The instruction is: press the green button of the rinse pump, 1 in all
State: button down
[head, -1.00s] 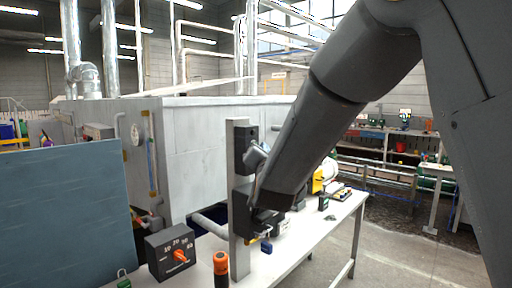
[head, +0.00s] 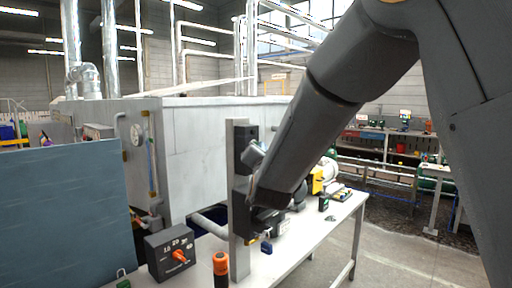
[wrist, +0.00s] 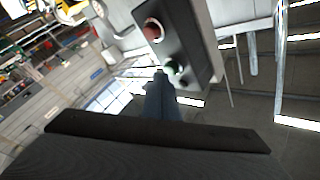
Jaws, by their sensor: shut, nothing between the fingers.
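The pump's control box (wrist: 185,30) is dark grey with a red button (wrist: 153,30) and a green button (wrist: 173,68), both seen in the wrist view. In the head view the box (head: 251,133) is fixed to an upright grey post (head: 238,200). My gripper (wrist: 160,74) is shut and empty. Its fingertips are at the green button, slightly left of its middle in the wrist view; I cannot tell whether they touch it.
A white table (head: 290,256) carries a dial box (head: 170,253) with an orange knob, an orange-topped cylinder (head: 221,266) and small items. A blue panel (head: 65,215) stands at left. A large grey tank (head: 210,150) is behind the post.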

jog(key=shift+w+a, duration=0.3)
jog(key=shift+a, duration=0.05)
dwell(0.7)
dwell(0.4)
jog(key=shift+s+d+b, duration=0.45)
jog(key=shift+s+d, duration=0.1)
jog(key=shift+d, duration=0.15)
jog(key=s+d, duration=0.1)
jog(key=d, duration=0.1)
jog(key=s+d, duration=0.2)
jog(key=shift+b, duration=0.4)
dwell(0.5)
